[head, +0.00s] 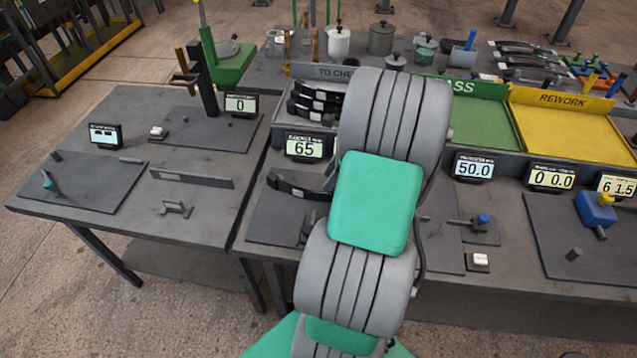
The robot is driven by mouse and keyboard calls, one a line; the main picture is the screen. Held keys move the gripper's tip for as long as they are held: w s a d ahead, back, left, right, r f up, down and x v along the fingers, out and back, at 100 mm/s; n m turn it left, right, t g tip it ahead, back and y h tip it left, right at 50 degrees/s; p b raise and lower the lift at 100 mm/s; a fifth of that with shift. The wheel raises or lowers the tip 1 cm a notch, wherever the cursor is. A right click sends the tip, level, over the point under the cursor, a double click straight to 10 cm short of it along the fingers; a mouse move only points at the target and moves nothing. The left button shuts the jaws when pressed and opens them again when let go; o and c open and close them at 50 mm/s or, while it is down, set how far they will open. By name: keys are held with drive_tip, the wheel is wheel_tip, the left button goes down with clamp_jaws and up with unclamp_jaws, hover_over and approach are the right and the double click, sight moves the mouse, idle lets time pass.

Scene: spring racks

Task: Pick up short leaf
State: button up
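Several dark curved leaf springs (318,98) lie stacked in the TO CHECK tray (322,71), left of my arm. One more dark leaf-like strip (290,186) lies on the bench below the display reading 65, its right end close to my arm. Other dark leaves (525,57) lie on a rack at the back right. I cannot tell which of them is the short leaf. My arm's grey and green links fill the middle and hide part of the TO CHECK tray and the bench behind. My gripper is not visible, hidden or out of frame.
A green PASS tray (482,122) and a yellow REWORK tray (572,134) stand right of my arm. Displays (474,166) line the bench front. A blue fixture (596,208) stands at right. The left table (105,208) carries plates, a dark post and small displays, with bare surface between.

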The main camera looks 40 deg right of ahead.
sight(321, 192)
drive_tip(key=p+x, duration=0.1)
drive_tip(key=x, duration=0.6)
drive_tip(key=shift+d+f, duration=0.1)
drive_tip(key=shift+f, duration=0.3)
drive_tip(key=shift+c, duration=0.3)
clamp_jaws()
drive_tip(key=shift+r, duration=0.15)
idle(0.4)
